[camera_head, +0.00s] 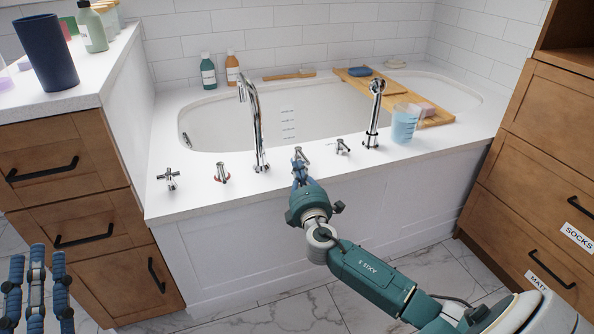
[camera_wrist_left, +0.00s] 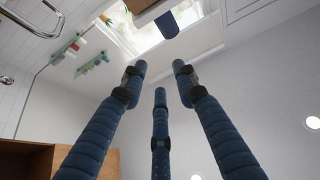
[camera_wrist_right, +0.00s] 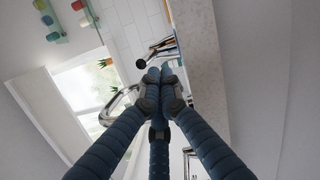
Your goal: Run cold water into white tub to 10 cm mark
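The white tub (camera_head: 215,128) has blue level marks (camera_head: 288,125) on its far inner wall. I see no water in its visible part; the near floor is hidden. A chrome spout (camera_head: 258,130) arches over it with no visible stream. On the front rim are a cross handle (camera_head: 169,181), a red-ringed tap (camera_head: 222,174), a chrome tap (camera_head: 300,154) and another chrome handle (camera_head: 342,147). My right gripper (camera_head: 299,172) is at the chrome tap, its fingertips together (camera_wrist_right: 159,76); contact is unclear. My left gripper (camera_head: 37,262) is raised, open and empty (camera_wrist_left: 160,80).
A cup of blue liquid (camera_head: 404,124) stands on the right rim by the hand shower (camera_head: 375,112). A wooden bath tray (camera_head: 437,118) crosses the tub. Bottles (camera_head: 208,72) and a brush (camera_head: 290,75) line the back rim. Wooden drawers (camera_head: 75,195) stand left.

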